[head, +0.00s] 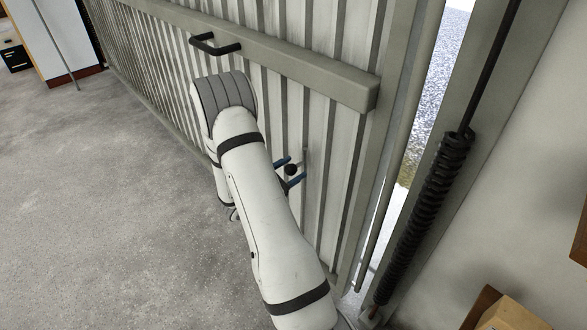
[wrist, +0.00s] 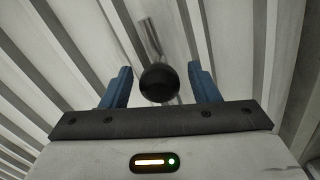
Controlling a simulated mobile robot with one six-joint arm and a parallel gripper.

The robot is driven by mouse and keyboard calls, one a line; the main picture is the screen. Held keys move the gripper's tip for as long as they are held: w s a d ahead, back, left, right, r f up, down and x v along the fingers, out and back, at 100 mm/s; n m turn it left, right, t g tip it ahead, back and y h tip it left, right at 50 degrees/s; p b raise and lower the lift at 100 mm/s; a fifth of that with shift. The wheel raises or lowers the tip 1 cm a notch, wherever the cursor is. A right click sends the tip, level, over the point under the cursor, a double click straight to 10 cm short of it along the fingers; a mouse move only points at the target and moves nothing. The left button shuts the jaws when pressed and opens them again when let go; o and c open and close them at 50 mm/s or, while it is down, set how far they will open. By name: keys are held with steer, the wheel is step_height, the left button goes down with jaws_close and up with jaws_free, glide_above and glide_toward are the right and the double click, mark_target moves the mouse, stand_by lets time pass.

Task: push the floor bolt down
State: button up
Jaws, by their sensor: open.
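The floor bolt shows as a round black knob (wrist: 159,82) in the wrist view, with a thin grey rod (wrist: 149,37) beyond it against the ribbed door. In the head view the knob (head: 291,169) is a small dark ball close to the door's lower part. My gripper (wrist: 160,85) has its two blue fingers apart, one on each side of the knob. A gap shows between the knob and each finger. The gripper also shows in the head view (head: 289,173), partly hidden behind my white arm. The bolt's lower end is hidden.
The pale ribbed door (head: 330,140) has a wide cross rail (head: 300,62) and a black handle (head: 214,44) above my arm. A black coil spring (head: 425,215) stands at the right beside the door opening. A cardboard box (head: 505,315) is at the lower right. Grey floor (head: 110,220) is clear at left.

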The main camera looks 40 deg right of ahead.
steer(key=shift+a, duration=0.1)
steer(key=a+p, duration=0.1)
steer(key=a, duration=0.6)
steer(key=shift+s+a, duration=0.3)
